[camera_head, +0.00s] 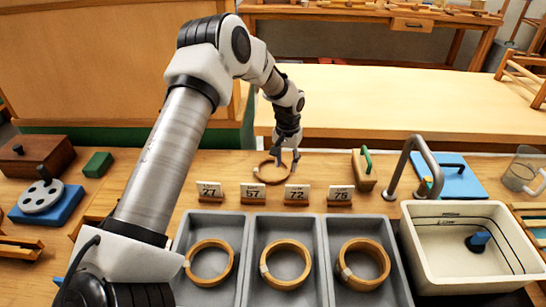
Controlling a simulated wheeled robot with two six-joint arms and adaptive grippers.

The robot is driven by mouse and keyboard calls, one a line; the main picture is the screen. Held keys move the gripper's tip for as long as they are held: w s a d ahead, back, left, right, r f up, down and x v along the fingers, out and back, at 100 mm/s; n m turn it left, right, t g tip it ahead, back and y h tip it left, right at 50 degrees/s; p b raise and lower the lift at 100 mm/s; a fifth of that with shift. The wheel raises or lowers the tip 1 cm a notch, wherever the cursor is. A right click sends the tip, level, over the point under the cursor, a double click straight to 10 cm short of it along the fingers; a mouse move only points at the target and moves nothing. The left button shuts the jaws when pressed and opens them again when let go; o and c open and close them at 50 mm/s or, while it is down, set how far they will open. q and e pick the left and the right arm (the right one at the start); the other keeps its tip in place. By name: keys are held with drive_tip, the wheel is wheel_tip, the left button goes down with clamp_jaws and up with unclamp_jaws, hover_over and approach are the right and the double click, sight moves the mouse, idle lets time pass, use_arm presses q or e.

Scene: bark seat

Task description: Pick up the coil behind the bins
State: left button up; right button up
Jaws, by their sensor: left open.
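The coil (262,179) behind the bins is a thin brown ring lying on the wooden table, behind the small number cards. My left gripper (285,160) is directly over its right part, pointing down, with its fingers apart. The fingers hide part of the ring, and I cannot tell whether they touch it. Three grey bins stand in front: the left bin (184,240), the middle bin (286,217) and the right bin (393,255). Each holds one tan coil: left (232,261), middle (306,263) and right (385,263). My right gripper is not in view.
Several number cards, such as the 72 card (297,194), stand between bins and coil. A green-handled wooden block (362,175) is right of the coil. A white basin (410,235) with a grey tap (401,165) stands at right. A green block (97,164) lies left.

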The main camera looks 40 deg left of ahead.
sight(287, 175)
use_arm(q)
drive_tip(key=f, duration=0.5)
drive_tip(key=shift+w+a, duration=0.15)
drive_tip(key=shift+w, duration=0.25)
drive_tip(key=shift+s+r, duration=0.15)
drive_tip(key=shift+c, duration=0.6)
clamp_jaws()
